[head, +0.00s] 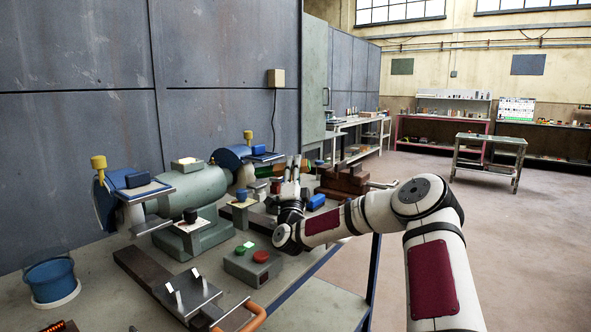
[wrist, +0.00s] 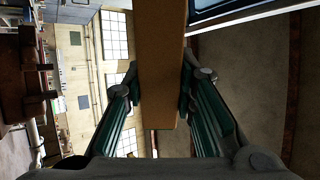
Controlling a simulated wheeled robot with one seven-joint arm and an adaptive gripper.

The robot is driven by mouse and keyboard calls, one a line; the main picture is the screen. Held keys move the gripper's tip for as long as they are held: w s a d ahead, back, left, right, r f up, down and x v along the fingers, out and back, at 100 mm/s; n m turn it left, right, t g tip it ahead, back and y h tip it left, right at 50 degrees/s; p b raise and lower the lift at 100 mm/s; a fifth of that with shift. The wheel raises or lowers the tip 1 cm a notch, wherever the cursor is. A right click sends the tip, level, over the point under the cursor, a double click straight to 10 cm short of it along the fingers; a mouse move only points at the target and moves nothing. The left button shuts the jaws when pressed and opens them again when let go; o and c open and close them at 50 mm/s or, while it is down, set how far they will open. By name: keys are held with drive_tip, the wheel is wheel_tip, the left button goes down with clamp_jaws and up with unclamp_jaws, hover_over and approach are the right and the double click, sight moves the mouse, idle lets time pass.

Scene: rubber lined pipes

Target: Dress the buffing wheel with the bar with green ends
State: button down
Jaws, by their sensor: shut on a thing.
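In the wrist view my gripper (wrist: 160,92) is shut on a brown bar (wrist: 160,50), one finger on each side. The two-ended wheel machine (head: 195,190) stands left of my gripper, with a blue guard at the left (head: 105,203) and another at the right (head: 232,162). I cannot make out the buffing wheel's face.
A control box (head: 252,263) with red and green buttons sits on the bench (head: 110,290). A blue bucket (head: 50,280) stands front left. A dark red vise-like block (head: 345,180) and a blue block (head: 316,201) are near my gripper. Open floor lies to the right.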

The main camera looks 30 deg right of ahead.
drive_tip(key=shift+w+a+b, duration=0.2)
drive_tip(key=shift+w+b, duration=0.1)
drive_tip(key=shift+w, duration=0.15)
idle(0.4)
idle(3.1)
drive_tip(key=s+d+p, duration=0.3)
drive_tip(key=s+p, duration=0.1)
drive_tip(key=s, duration=0.5)
drive_tip(key=shift+s+d, duration=0.25)
idle(0.4)
idle(0.6)
